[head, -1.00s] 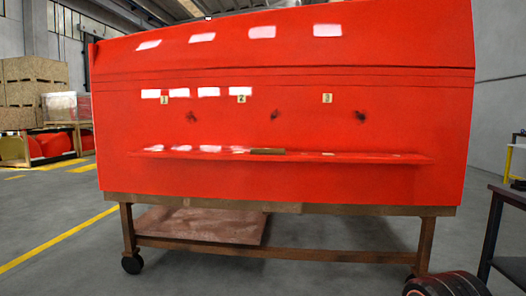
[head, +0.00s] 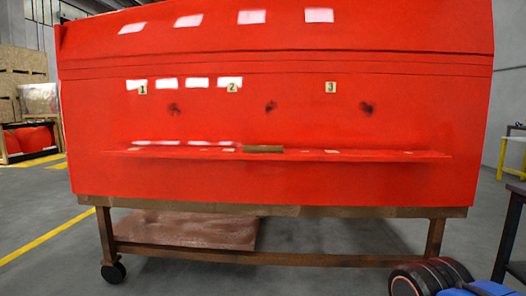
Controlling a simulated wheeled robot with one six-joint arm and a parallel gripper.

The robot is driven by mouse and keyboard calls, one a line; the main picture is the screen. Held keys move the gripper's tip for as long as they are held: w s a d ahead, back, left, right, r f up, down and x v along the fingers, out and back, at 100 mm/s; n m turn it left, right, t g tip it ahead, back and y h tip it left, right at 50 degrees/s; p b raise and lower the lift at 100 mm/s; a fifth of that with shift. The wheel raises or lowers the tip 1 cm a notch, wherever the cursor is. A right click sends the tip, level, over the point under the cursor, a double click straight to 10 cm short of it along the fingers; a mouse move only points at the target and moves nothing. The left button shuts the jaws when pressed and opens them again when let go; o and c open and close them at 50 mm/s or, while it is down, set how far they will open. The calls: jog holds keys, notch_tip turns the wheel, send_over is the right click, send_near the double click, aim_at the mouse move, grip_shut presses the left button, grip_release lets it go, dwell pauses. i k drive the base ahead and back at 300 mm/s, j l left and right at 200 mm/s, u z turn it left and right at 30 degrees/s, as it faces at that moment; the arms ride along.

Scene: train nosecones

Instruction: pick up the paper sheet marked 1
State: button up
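A small pale tag marked 1 (head: 143,87) is on the upper left of the large red nosecone (head: 330,185). It is left of similar tags marked 2 (head: 232,87) and 3 (head: 331,88). Each tag has a dark smudge to its lower right on the red surface. Small pale flat pieces, one of them left of the middle (head: 229,150), lie along the red ledge (head: 400,156) below; no marks are readable on them. My gripper is not in view.
A brownish bar or roll (head: 263,149) lies mid-ledge. The nosecone rests on a brown wheeled frame (head: 270,259). A dark table (head: 515,190) stands at the right edge. Wooden crates (head: 22,68) stand at the far left.

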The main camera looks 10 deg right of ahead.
aim_at(245, 148)
jog(key=i+j, duration=0.25)
jog(key=i+j+z, duration=0.15)
jog(key=j, duration=0.25)
jog(key=i+j, duration=0.25)
jog(key=i+j+z, duration=0.1)
jog(key=i+j, duration=0.15)
jog(key=j, duration=0.2)
